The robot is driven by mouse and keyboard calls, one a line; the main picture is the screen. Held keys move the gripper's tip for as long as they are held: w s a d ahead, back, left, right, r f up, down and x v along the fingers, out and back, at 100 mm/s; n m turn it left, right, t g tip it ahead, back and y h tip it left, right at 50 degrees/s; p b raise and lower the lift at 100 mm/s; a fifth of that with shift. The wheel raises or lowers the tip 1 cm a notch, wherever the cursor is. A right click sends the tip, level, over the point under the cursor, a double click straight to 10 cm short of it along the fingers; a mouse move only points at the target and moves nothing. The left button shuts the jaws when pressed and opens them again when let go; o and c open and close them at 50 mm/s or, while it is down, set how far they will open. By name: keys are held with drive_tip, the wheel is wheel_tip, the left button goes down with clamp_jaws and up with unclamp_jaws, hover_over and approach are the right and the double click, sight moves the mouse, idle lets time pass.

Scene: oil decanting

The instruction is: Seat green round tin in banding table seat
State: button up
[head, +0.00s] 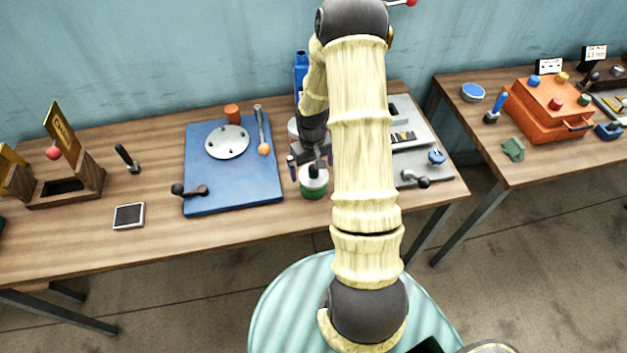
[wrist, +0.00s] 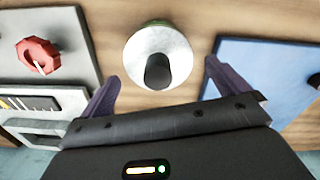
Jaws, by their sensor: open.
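The green round tin (head: 314,190) stands on the wooden table just right of the blue board. It has a green body, a pale lid and a dark knob on top. In the wrist view the tin (wrist: 176,40) is seen from above, with its knob between and slightly beyond my spread fingers. My gripper (head: 311,163) is open and empty above the tin, partly hidden by my arm. The banding table (head: 228,141) appears to be the pale round disc with small dark marks on the blue board, clear of the tin.
The blue board (head: 232,190) also bears a dark-knobbed lever (head: 190,190) and a wooden-ended tool (head: 263,148). A grey fixture (head: 425,168) with a lever lies right of my arm. Bare tabletop lies in front of the board.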

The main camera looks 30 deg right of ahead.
sight(314, 178)
drive_tip(key=shift+f, duration=0.2)
drive_tip(key=shift+s+f+p, duration=0.15)
drive_tip(key=shift+f+p, duration=0.4)
drive_tip(key=shift+f, duration=0.7)
drive_tip(key=shift+s+f+p, duration=0.1)
drive_tip(key=shift+f+p, duration=0.4)
drive_tip(key=shift+f, duration=0.75)
drive_tip(key=c, duration=1.3)
drive_tip(key=shift+c, duration=0.2)
drive_tip(key=shift+r, duration=0.1)
wheel_tip(314, 178, up, 10)
drive_tip(key=shift+f+b, duration=0.1)
drive_tip(key=shift+b, duration=1.05)
